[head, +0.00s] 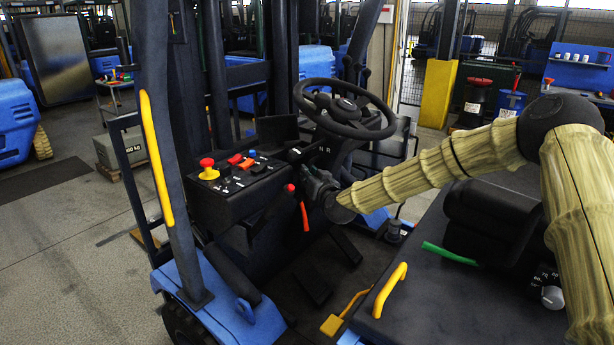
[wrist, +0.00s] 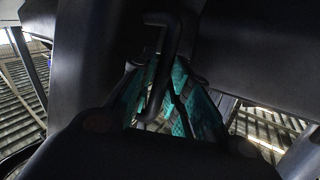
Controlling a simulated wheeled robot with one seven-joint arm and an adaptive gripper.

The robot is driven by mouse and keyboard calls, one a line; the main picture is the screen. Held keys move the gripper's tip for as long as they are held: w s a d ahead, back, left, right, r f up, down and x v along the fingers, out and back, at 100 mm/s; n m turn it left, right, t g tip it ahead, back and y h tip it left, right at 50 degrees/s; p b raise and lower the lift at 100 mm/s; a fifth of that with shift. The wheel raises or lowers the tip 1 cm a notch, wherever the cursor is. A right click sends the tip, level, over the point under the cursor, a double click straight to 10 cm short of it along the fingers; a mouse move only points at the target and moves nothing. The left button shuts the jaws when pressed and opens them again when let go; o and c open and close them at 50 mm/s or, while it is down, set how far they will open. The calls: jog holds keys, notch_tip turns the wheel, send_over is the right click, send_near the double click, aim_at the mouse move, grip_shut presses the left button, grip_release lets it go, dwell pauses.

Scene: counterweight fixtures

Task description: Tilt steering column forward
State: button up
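The black steering wheel (head: 344,108) sits on its steering column (head: 343,155) in the middle of the head view. My gripper (head: 316,186) is at the column, below the wheel and right of the control console. In the wrist view a dark bent lever (wrist: 161,62) runs between the teal-padded fingers of my gripper (wrist: 166,85). Whether the pads press on the lever is too dark to tell. The lever itself is hidden or too small to make out in the head view.
The console (head: 235,190) left of my gripper carries a red mushroom button (head: 207,163) and several switches. A red-knobbed lever (head: 290,188) and an orange-red handle (head: 305,216) are close to my gripper. The seat (head: 488,215) is at the right, a post with yellow grab bar (head: 155,155) left.

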jog(key=shift+s, duration=0.1)
jog(key=v, duration=1.2)
jog(key=shift+d, duration=0.15)
jog(key=shift+c, duration=0.5)
